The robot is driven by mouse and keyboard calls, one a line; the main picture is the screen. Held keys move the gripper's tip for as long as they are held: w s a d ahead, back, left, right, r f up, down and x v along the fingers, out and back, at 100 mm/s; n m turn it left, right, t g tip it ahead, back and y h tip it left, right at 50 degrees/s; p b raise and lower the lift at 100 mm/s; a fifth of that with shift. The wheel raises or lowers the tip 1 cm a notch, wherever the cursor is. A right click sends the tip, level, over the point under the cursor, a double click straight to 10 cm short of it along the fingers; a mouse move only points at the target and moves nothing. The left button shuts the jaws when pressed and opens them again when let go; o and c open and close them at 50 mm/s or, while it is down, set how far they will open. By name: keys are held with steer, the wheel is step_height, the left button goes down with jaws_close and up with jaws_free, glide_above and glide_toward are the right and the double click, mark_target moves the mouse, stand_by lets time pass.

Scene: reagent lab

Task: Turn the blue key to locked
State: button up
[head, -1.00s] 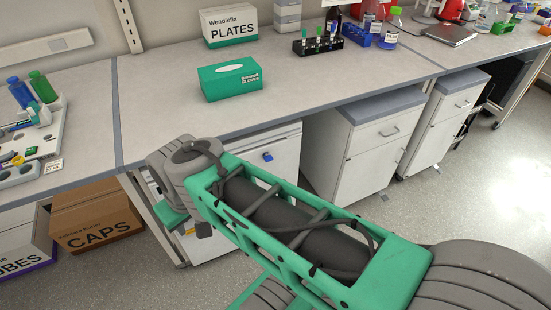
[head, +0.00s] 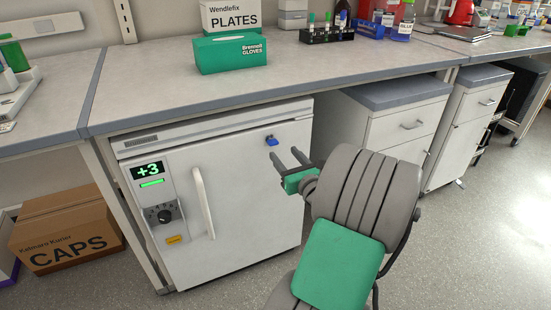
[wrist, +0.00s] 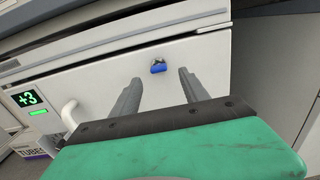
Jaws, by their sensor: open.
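The blue key (head: 271,141) sits in the upper right of the front of a white under-bench fridge (head: 250,200). It also shows in the wrist view (wrist: 158,67), beyond and between my fingertips. The key looks turned roughly sideways; its lock markings are too small to read. My gripper (head: 286,157) is open and empty, with its two grey fingers pointing toward the fridge door just below and right of the key. In the wrist view my gripper (wrist: 160,82) has its fingers spread on either side of the key's line, apart from it.
The fridge door has a vertical handle (head: 203,203), a +3 display (head: 148,170) and a black dial (head: 164,215) at its left. The bench top (head: 330,75) overhangs above. A drawer cabinet (head: 400,125) stands to the right. A CAPS box (head: 65,230) is on the floor at left.

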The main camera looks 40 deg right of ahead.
mark_target(275, 143)
steer(key=b+x, duration=0.1)
steer(key=x, duration=0.6)
steer(key=shift+a+r, duration=0.1)
steer(key=shift+a, duration=0.05)
jaws_close()
